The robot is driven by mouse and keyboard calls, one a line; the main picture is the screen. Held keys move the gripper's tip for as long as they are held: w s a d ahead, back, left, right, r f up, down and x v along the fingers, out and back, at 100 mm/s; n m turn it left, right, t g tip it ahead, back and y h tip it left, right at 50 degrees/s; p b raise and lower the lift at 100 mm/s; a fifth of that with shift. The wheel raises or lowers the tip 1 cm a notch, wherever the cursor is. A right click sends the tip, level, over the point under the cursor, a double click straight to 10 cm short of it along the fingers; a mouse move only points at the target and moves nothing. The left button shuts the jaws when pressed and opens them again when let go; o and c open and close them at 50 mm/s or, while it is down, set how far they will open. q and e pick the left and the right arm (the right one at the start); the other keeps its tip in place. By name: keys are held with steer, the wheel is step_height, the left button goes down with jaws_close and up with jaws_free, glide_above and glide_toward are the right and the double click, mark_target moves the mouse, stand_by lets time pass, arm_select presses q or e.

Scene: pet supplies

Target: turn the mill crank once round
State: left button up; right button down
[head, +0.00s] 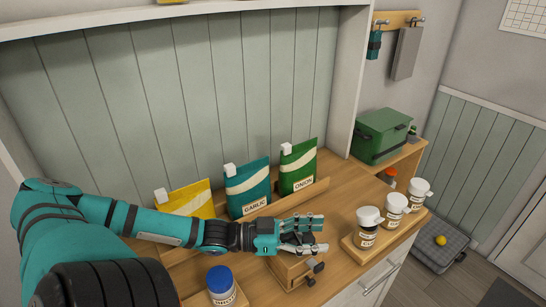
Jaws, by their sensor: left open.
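The mill (285,271) is a small wooden box on the wooden counter (338,186), low in the middle of the head view. Its dark crank (316,268) is on its right side. My left gripper (318,233) reaches in from the left, just behind and above the mill as seen here. Its fingers point right and are spread apart, with nothing between them. The hand and lower finger cover the mill's upper part. I cannot tell whether a finger touches the mill. My right gripper is not in view.
Yellow, teal "GARLIC" (248,187) and green "ONION" (298,167) packs stand in a rack behind the arm. Several white-lidded jars (367,227) stand on a wooden stand at right. A blue-lidded jar (221,286) is at front left. A green box (383,134) is farther back right.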

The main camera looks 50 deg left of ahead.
arm_select(q)
steer(key=v, duration=1.1)
steer(key=shift+s+a, duration=0.2)
steer(key=shift+a, duration=0.1)
